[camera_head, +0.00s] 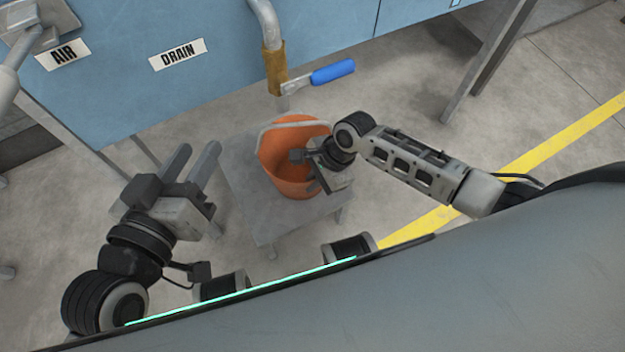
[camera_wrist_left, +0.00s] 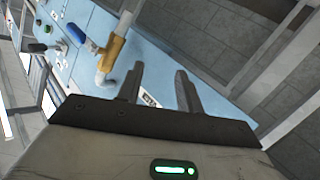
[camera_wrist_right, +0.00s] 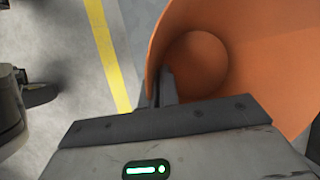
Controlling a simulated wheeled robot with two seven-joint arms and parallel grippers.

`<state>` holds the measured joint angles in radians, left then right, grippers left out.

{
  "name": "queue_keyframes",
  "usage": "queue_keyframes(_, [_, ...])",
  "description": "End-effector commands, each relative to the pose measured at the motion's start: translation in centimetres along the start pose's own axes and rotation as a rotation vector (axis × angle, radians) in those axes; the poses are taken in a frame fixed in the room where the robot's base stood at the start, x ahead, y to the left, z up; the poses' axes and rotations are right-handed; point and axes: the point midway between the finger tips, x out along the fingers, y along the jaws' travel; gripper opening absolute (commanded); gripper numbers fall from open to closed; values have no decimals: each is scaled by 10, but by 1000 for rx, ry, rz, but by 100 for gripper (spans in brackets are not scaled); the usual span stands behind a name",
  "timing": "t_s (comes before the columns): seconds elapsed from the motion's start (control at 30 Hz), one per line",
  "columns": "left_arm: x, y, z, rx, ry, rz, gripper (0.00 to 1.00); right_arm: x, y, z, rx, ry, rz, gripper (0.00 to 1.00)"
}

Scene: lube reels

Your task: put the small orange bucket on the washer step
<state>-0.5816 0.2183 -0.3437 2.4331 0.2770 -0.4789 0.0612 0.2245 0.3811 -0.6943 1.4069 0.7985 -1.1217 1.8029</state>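The orange bucket (camera_head: 280,160), with a pale rim and handle, appears over the top of the small grey washer step (camera_head: 240,180). I cannot tell for sure whether its base touches the step. My right gripper (camera_head: 314,166) is at the bucket's right side. In the right wrist view, its fingers (camera_wrist_right: 163,82) are close together at the wall of the bucket (camera_wrist_right: 265,70), which looks pinched between them. My left gripper (camera_head: 198,152) is open and empty, left of the step. Its parted fingers also show in the left wrist view (camera_wrist_left: 158,80).
The blue washer cabinet (camera_head: 120,90), with AIR and DRAIN labels, stands behind. A drain pipe (camera_head: 273,65) with a blue-handled valve (camera_head: 332,72) hangs just above the bucket. A yellow line (camera_head: 560,140) crosses the clear floor at right.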

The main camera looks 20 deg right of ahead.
Motion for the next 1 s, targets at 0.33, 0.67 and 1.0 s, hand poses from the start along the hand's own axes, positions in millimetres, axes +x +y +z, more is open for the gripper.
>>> queue_keyframes(0.33, [0, 0, 1, 1, -2, -1, 36, 2, 1, -1, 1, 0, 1, 24])
queue_keyframes(0.67, [-3, -1, -6, 41, -21, -23, 36, -25, 0, 2, 0, 0, 1, 24])
queue_keyframes(1.0, [-5, -17, 15, 106, -179, -98, 36, -97, 0, 1, 0, 1, 2, 24])
